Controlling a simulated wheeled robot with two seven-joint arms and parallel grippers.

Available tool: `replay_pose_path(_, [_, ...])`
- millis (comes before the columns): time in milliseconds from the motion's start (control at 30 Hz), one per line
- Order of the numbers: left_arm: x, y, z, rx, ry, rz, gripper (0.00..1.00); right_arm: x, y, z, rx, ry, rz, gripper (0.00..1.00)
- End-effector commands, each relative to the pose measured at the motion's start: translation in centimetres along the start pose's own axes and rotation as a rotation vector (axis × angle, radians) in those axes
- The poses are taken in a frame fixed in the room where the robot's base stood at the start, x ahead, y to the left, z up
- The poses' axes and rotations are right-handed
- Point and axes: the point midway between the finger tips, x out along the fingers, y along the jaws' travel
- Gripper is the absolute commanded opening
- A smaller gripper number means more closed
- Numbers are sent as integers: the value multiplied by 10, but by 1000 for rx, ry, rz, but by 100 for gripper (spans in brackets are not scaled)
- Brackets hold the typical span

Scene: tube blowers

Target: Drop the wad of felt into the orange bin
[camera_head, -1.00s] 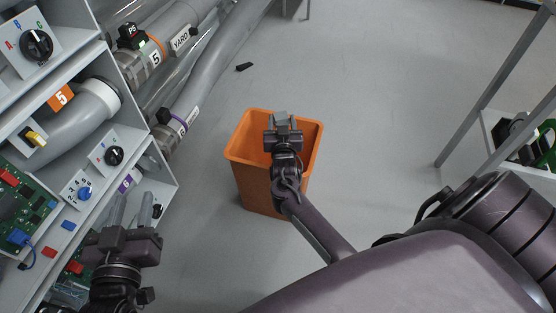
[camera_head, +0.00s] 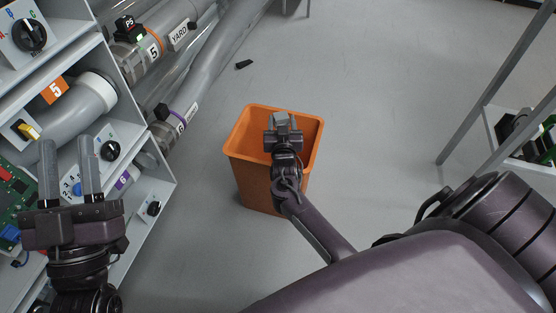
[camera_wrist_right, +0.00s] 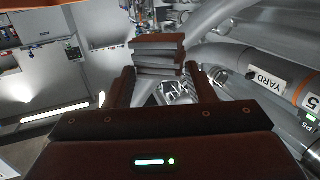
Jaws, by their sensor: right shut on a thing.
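The orange bin (camera_head: 262,180) stands upright on the floor in the middle of the head view. My right gripper (camera_head: 283,125) is over the bin's mouth. It is shut on the wad of felt (camera_head: 279,117), a small grey block in the head view. The bin's inside is partly hidden by my right arm. My left gripper (camera_head: 68,141) is at the lower left, in front of the panel shelves, with its two fingers apart and nothing seen between them.
Grey shelves with knobs and a green circuit board (camera_head: 18,205) fill the left side, close to my left gripper. Large grey pipes (camera_head: 205,85) run behind them. A small black piece (camera_head: 243,64) lies on the floor. A metal rack (camera_head: 490,115) stands at the right.

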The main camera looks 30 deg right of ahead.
Motion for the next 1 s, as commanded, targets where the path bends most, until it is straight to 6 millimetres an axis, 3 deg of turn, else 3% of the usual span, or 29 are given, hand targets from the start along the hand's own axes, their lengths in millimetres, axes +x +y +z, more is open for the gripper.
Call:
replay_pose_path(233, [2, 0, -19, 3, 92, 2, 36, 0, 0, 3, 0, 0, 0, 28])
replay_pose_path(567, [2, 0, -22, 4, 104, 2, 36, 0, 0, 3, 0, 0, 0, 28])
replay_pose_path(600, [2, 0, -22, 4, 104, 2, 36, 0, 0, 3, 0, 0, 0, 52])
replay_pose_path(767, [2, 0, -21, 4, 103, 2, 36, 0, 0, 3, 0, 0, 0, 73])
replay_pose_path(1000, [2, 0, -21, 4, 103, 2, 36, 0, 0, 3, 0, 0, 0, 75])
